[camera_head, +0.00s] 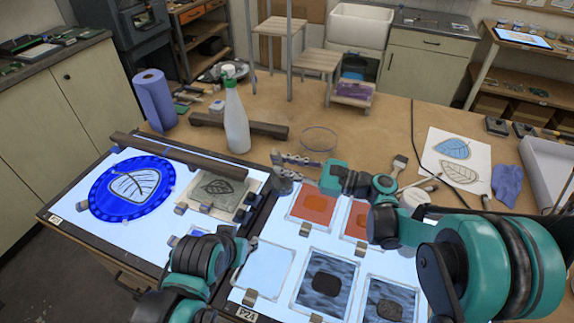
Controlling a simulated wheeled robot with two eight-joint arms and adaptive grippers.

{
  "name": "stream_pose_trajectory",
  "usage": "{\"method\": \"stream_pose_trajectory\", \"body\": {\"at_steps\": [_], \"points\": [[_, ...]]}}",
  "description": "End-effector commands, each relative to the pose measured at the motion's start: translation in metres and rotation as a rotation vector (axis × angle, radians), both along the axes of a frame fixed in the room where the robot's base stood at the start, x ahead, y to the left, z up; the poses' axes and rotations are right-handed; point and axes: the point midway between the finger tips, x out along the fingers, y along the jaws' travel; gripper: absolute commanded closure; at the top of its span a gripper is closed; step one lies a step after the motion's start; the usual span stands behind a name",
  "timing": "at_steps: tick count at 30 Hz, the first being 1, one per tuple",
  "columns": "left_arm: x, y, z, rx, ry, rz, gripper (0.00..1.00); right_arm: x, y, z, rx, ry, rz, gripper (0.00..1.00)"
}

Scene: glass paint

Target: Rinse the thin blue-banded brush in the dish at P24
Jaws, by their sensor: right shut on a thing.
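My right gripper (298,165) reaches in from the right across the light table. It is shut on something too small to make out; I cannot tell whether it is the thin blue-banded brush. A clear round dish (319,140) stands on the wooden bench just beyond it.
A white spray bottle (235,120) and a dark wooden bar (240,126) stand behind the light table. A blue round glass piece (100,190) lies at left. Orange and dark textured panes (316,205) fill the right panel. A flat brush (399,165) lies behind my right arm.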

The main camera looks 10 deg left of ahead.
Motion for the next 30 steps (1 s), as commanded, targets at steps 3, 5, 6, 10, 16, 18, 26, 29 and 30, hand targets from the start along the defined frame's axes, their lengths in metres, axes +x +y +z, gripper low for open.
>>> {"method": "stream_pose_trajectory", "body": {"at_steps": [3,5,6,10,16,18,26,29,30], "points": [[0.001,0.000,0.010,0.000,-0.002,0.000,0.60,-0.003,0.001,0.012,0.000,0.000,0.000,1.00],[0.001,0.000,0.013,-0.001,-0.003,0.001,0.60,-0.004,0.001,0.016,0.000,0.000,0.000,1.00],[0.001,0.000,0.015,-0.001,-0.003,0.001,0.60,-0.005,0.001,0.019,0.000,0.000,0.000,1.00],[0.001,0.000,0.018,-0.001,-0.004,0.000,0.60,-0.007,0.001,0.023,0.000,0.000,0.000,1.00],[0.002,0.000,0.024,-0.001,-0.004,0.000,0.60,-0.007,0.001,0.031,0.000,0.000,0.000,1.00],[0.002,0.000,0.030,-0.001,-0.005,0.000,0.60,-0.007,0.001,0.039,0.000,0.000,0.000,1.00],[0.002,0.000,0.049,-0.001,-0.005,0.000,0.60,-0.007,0.001,0.066,0.000,0.000,0.000,1.00],[0.002,0.000,0.051,-0.001,-0.005,0.000,0.60,-0.007,0.001,0.069,0.000,0.000,0.000,1.00],[0.002,0.000,0.051,-0.001,-0.005,0.000,0.60,-0.007,0.001,0.069,0.000,0.000,0.000,1.00]]}}
